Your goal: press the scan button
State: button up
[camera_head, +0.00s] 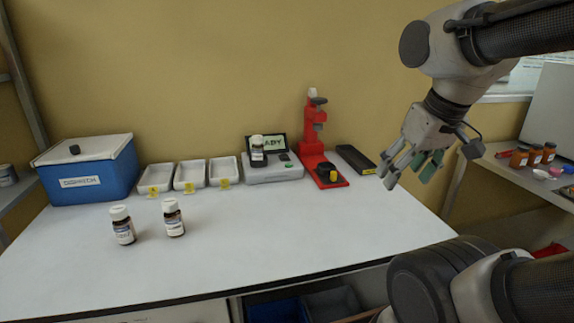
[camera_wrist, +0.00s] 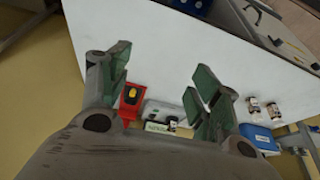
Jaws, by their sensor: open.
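A light grey analyser (camera_head: 272,173) stands at the back of the white table, with a dark screen (camera_head: 280,143) showing green letters, partly hidden and ending in "ADY". A white-capped bottle (camera_head: 257,152) stands on its left part. A small green button (camera_head: 289,166) shows on its top at the right; I cannot read a label on it. My gripper (camera_head: 408,172) is open and empty, in the air to the right of the analyser and well apart from it. In the wrist view the analyser (camera_wrist: 163,108) shows beyond my spread green-padded fingers (camera_wrist: 158,75).
A red microscope-like device (camera_head: 313,160) and a black flat box (camera_head: 356,159) stand between the analyser and my gripper. Three white trays (camera_head: 190,174) and a blue box (camera_head: 88,170) are left. Two bottles (camera_head: 123,225) (camera_head: 173,218) stand front left. The table's front middle is clear.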

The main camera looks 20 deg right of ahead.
jog(key=shift+c, duration=0.3)
grip_shut()
dwell(1.3)
